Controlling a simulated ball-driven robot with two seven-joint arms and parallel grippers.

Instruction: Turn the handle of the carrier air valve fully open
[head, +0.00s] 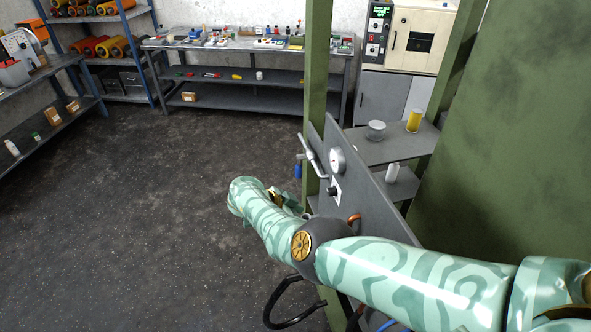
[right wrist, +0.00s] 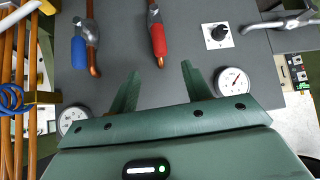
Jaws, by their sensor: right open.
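In the right wrist view a grey panel (right wrist: 120,115) carries a blue-handled valve (right wrist: 79,50) at left and a red-handled valve (right wrist: 159,40) near the middle, both on copper pipes. I cannot tell which one is the carrier air valve; no label is readable. My right gripper (right wrist: 160,67) is open and empty, its fingers pointing at the panel. The red handle lies between and beyond the fingertips, and the blue handle is left of them. In the head view the right hand is largely hidden by my arm. My left gripper is not in view.
A black knob (right wrist: 222,31) on a white plate, a pressure gauge (right wrist: 232,82) and a metal lever (right wrist: 285,22) sit right of the fingers. Copper pipes (right wrist: 15,55) and a blue coiled hose (right wrist: 12,98) are at left. A green post (head: 316,70) stands beside the panel.

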